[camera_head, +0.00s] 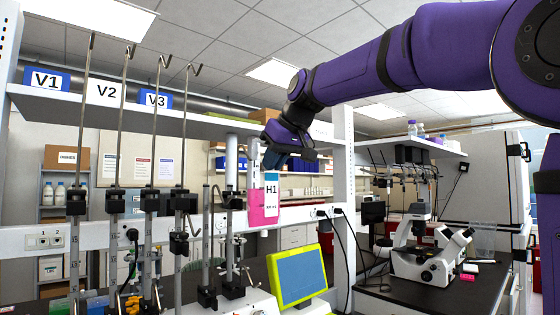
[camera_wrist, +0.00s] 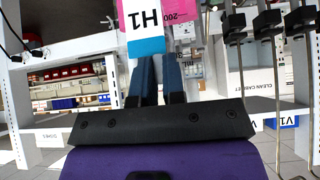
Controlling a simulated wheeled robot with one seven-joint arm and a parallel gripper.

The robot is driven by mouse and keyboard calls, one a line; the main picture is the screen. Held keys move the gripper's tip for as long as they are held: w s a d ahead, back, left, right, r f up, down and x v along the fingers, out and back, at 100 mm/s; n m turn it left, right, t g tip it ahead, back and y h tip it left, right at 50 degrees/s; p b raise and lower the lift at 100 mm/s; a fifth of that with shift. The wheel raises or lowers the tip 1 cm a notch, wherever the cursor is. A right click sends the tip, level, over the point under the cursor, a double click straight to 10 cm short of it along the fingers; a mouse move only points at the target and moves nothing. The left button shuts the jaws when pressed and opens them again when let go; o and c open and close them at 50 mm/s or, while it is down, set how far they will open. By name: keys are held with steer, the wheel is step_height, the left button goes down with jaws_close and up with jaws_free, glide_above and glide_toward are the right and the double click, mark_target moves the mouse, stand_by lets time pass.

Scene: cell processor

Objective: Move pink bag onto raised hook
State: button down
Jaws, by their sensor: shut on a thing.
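The pink bag (camera_head: 256,212) hangs upright from my gripper (camera_head: 272,160), with a white and blue H1 tag (camera_head: 271,190) in front of it. My gripper is shut on the bag's top end; the exact contact is hard to see in the head view. In the wrist view, my gripper's fingers (camera_wrist: 158,70) reach to the H1 tag (camera_wrist: 145,22), with the pink bag (camera_wrist: 187,10) behind it at the top edge. Several tall metal poles with raised hooks (camera_head: 127,52) stand to the left, apart from the bag. Hook poles also show at the right of the wrist view (camera_wrist: 268,60).
A white shelf (camera_head: 180,123) with V1, V2 and V3 signs runs behind the poles. A white upright post (camera_head: 344,190) stands right of the bag. A green-framed monitor (camera_head: 297,275) is below, and a microscope (camera_head: 428,255) stands on the right bench.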

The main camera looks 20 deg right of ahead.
mark_target(259, 174)
steer(key=shift+w+a+f, duration=0.1)
steer(key=shift+w+a, duration=0.2)
steer(key=shift+w, duration=0.5)
steer(key=shift+w+a+f, duration=0.1)
steer(key=shift+w+a, duration=0.15)
steer(key=shift+w, duration=0.55)
steer(key=shift+x, duration=1.6)
steer(key=shift+w+r, duration=0.1)
steer(key=shift+f, duration=0.2)
steer(key=c, duration=0.7)
jaws_free()
steer(key=shift+o, duration=0.2)
steer(key=shift+v, duration=3.45)
